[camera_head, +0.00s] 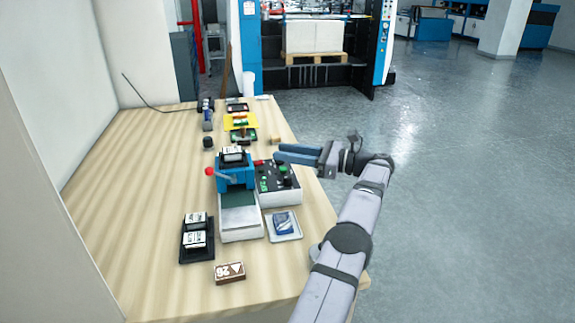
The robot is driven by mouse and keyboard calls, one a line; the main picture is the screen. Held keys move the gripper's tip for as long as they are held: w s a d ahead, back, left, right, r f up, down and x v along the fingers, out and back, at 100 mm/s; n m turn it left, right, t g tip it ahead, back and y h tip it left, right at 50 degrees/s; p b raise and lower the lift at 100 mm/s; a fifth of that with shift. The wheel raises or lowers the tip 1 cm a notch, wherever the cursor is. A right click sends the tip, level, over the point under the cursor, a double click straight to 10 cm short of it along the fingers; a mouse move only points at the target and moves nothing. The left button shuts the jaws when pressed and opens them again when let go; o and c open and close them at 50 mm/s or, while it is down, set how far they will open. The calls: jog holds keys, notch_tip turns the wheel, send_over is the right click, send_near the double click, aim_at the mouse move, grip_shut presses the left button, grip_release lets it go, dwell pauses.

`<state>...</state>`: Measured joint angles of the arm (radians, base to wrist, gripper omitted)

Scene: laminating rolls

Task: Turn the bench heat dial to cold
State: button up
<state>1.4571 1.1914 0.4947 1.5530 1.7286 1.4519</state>
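The control box (279,197) is dark on top with a light front. My gripper (277,153) has two blue fingers pointing left, above the far edge of the box. They look parted, with nothing seen between them. A small red part (259,162) shows just left of and below the fingertips; whether they touch is unclear.
The press has a red-knobbed lever (209,171). A black tray (197,256) with white-labelled blocks, a brown block (229,272) and a pale dish (284,237) with a blue packet lie nearer. Coloured items, including a yellow sheet (254,118), lie farther back. The left of the wooden bench (130,220) is clear.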

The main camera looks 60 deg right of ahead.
jog(key=shift+r, duration=0.65)
